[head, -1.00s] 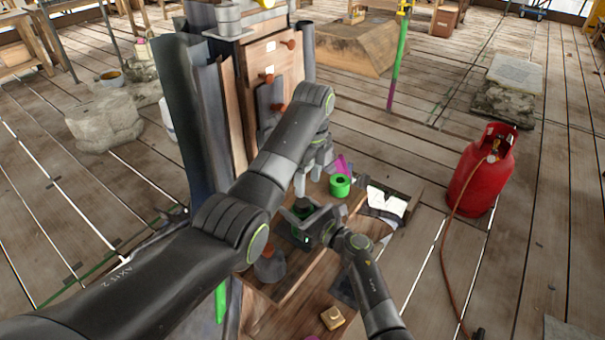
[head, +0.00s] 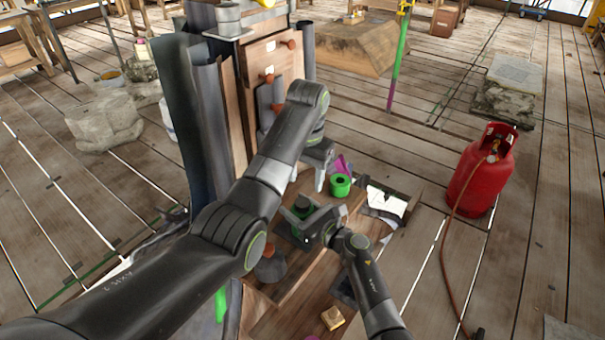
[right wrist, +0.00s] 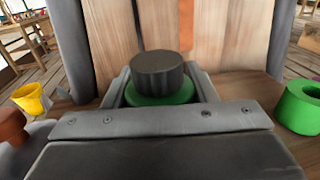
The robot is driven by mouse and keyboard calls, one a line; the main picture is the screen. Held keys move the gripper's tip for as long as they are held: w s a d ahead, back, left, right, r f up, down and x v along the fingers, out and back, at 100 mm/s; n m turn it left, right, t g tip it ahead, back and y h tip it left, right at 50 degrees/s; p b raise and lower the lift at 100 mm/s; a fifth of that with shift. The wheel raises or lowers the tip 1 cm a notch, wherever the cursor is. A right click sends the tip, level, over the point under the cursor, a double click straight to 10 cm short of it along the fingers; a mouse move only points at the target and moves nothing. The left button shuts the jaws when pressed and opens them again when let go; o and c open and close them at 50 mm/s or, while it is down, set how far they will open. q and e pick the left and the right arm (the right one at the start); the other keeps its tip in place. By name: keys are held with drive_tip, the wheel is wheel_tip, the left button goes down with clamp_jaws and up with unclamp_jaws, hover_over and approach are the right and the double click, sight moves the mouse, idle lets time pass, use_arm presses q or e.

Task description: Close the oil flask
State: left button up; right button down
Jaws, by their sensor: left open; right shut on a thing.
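The oil flask is green with a dark ribbed cap; in the right wrist view the cap (right wrist: 158,72) sits upright on top of the green flask (right wrist: 160,96). I cannot tell whether the cap is tight. In the head view the flask (head: 297,233) stands on the wooden bench, its lower part mostly hidden by my right gripper. My right gripper (head: 309,224) is shut on the flask, with its jaws on either side of the green body below the cap. My left gripper (head: 308,178) is open and empty, above and behind the flask, apart from the cap.
A green ring-shaped object (head: 340,186) and a magenta piece (head: 341,164) stand just behind the flask. A grey cone-like object with a brown knob (head: 269,251) is at the front left. A wooden panel (head: 263,70) rises behind. A red gas cylinder (head: 479,175) stands right.

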sight(303, 202)
use_arm(q)
drive_tip(key=n, duration=0.8)
drive_tip(key=shift+a+r, duration=0.15)
drive_tip(key=n, duration=0.4)
drive_tip(key=shift+a+r+n, duration=0.1)
drive_tip(key=shift+n, duration=0.2)
drive_tip(key=n, duration=0.4)
drive_tip(key=shift+s+a, duration=0.1)
drive_tip(key=shift+f, duration=3.95)
